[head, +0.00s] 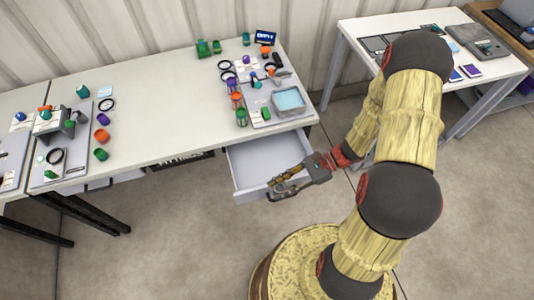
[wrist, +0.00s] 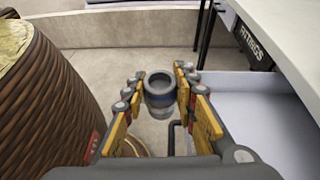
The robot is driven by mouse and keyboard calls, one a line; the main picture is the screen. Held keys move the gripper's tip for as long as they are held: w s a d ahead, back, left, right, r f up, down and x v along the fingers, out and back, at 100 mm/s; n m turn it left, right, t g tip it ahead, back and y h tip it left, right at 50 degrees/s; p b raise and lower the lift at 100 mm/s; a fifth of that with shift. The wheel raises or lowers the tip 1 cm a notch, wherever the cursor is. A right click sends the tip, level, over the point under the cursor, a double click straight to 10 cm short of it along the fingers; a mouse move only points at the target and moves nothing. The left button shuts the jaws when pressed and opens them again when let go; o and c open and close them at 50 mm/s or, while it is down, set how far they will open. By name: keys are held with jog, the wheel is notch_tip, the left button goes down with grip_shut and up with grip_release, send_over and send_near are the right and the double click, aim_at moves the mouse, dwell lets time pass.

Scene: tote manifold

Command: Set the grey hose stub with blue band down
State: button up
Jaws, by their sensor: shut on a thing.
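My gripper (head: 276,187) shows in the head view at the front edge of the open drawer, above the floor. In the wrist view, my gripper (wrist: 158,92) has its yellow-padded fingers closed on both sides of the grey hose stub (wrist: 160,87). The stub's round open end faces the camera, and a dull bluish ring shows below its rim. In the head view the stub is too small to make out between the fingers. Floor shows around the stub in the wrist view.
The open drawer (head: 240,172) under the white table (head: 165,95) looks empty where visible; its wall (wrist: 232,85) is right of my fingers in the wrist view. Coloured fittings and a grey tray (head: 262,122) crowd the table's right end. The table's middle is clear.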

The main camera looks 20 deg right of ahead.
jog(key=w+m+t, duration=0.2)
jog(key=w+t, duration=0.1)
jog(key=w, duration=0.1)
jog(key=b, duration=0.5)
send_over(265, 169)
jog(key=f, duration=0.9)
jog(key=shift+s, duration=0.3)
jog(key=shift+w+f, duration=0.2)
jog(key=f, duration=0.1)
jog(key=f+b, duration=0.1)
jog(key=f, duration=0.1)
jog(key=shift+w+f, duration=0.2)
jog(key=shift+f, duration=0.05)
jog(key=o, duration=1.1)
jog(key=shift+f, duration=0.1)
jog(key=shift+c, duration=0.2)
jog(key=shift+o, duration=0.4)
